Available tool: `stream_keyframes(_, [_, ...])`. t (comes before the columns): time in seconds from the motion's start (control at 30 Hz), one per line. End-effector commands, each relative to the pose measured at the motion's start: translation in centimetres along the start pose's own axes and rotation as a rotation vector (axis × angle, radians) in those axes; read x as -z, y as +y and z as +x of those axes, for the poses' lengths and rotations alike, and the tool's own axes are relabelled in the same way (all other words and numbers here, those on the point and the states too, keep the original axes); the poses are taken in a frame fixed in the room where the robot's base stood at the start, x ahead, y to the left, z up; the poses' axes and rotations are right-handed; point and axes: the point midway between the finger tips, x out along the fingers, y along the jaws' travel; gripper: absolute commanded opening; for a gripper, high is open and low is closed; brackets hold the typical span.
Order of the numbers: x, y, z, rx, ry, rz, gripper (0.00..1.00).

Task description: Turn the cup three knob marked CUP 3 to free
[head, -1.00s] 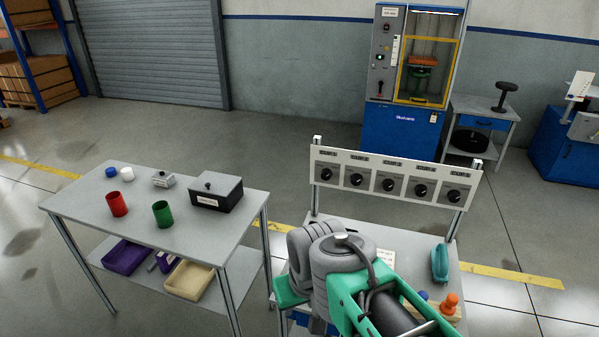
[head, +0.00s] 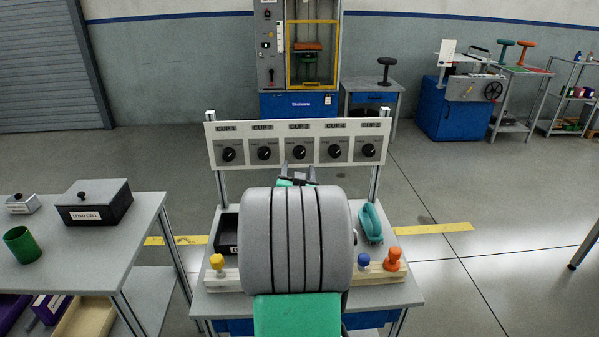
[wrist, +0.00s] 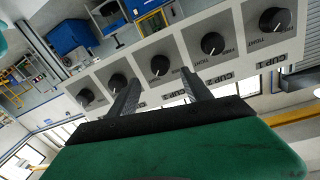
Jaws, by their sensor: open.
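The panel carries a row of black round knobs, each under a cup label. The CUP 3 knob (head: 301,152) is the middle one. In the wrist view the CUP 3 knob (wrist: 160,65) shows between and just beyond my fingertips. A pale pointer mark is on it, but its exact setting is too small to tell. My gripper (head: 298,172) is open and empty, just in front of and slightly below that knob in the head view. In the wrist view its two dark fingers (wrist: 159,78) stand apart, with no visible contact with the knob.
The CUP 2 knob (head: 264,153) and CUP 4 knob (head: 335,151) sit close on either side. Below, the bench (head: 405,292) holds a black tray (head: 228,235), a teal object (head: 371,222) and coloured pegs. A side table (head: 140,222) stands left.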

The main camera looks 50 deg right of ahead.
Motion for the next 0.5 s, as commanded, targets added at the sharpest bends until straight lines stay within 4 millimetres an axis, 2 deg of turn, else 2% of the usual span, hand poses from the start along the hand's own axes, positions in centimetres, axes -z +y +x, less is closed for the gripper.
stream_keyframes(0.33, [0.5,0.4,5.9,-0.005,0.011,0.001,0.58])
stream_keyframes(0.5, [0.5,0.3,7.5,-0.004,0.010,0.000,0.58])
